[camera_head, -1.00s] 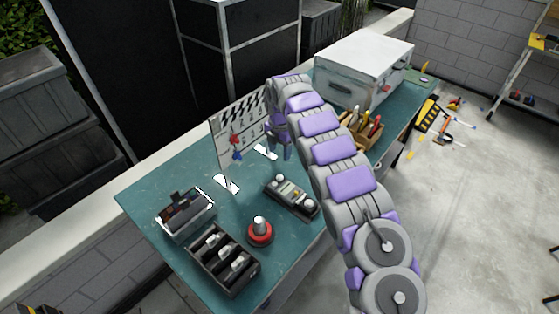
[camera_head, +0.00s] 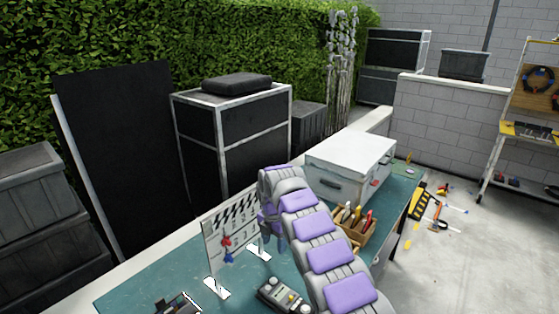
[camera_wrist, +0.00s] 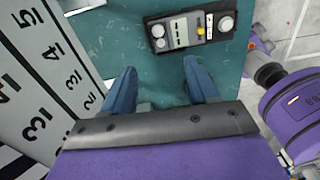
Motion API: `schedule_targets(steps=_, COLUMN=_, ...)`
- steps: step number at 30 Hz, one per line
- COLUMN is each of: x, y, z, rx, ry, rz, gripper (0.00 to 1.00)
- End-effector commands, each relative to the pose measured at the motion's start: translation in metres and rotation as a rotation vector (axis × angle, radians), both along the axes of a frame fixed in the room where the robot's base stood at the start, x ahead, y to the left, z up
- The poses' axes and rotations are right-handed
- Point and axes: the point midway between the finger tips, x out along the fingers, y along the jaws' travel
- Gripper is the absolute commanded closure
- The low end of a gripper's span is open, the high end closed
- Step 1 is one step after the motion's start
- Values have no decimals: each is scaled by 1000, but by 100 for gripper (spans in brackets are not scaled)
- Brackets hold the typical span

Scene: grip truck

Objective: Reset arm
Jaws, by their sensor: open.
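My arm, grey with purple pads, reaches over the teal table (camera_head: 130,290) in the head view. My gripper (camera_wrist: 160,78) shows in the wrist view with its two blue fingers apart and nothing between them. It points down over the table. A grey handheld device with knobs (camera_wrist: 192,30) lies on the table beyond the fingertips; it also shows in the head view (camera_head: 282,295). The white board with black numbers (camera_wrist: 35,75) stands to the left of the fingers. In the head view the board (camera_head: 218,245) is upright, left of my arm's end, with red and blue pieces on it.
A white case (camera_head: 345,155) and a wooden tool box (camera_head: 358,236) stand on the table behind and right of my arm. Black cases (camera_head: 235,130) and a hedge (camera_head: 150,35) lie beyond the table. Tools are scattered on the floor at right, near a shelf (camera_head: 520,130).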

Motion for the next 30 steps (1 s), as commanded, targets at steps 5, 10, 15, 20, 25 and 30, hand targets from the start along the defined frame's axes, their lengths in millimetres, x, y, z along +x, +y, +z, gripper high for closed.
schedule_targets(steps=5, x=-13, y=-28, z=25, rx=-49, ry=-6, rz=-180, gripper=42)
schedule_targets(steps=10, x=-36, y=-64, z=57, rx=-97, ry=-19, rz=-436, gripper=42)
schedule_targets(steps=15, x=-69, y=-97, z=85, rx=-133, ry=-31, rz=-691, gripper=42)
schedule_targets(steps=20, x=-106, y=-123, z=109, rx=-152, ry=-45, rz=-925, gripper=42)
schedule_targets(steps=25, x=-154, y=-146, z=129, rx=-161, ry=-51, rz=-1169, gripper=42)
schedule_targets(steps=30, x=-207, y=-164, z=142, rx=-166, ry=-50, rz=-1403, gripper=42)
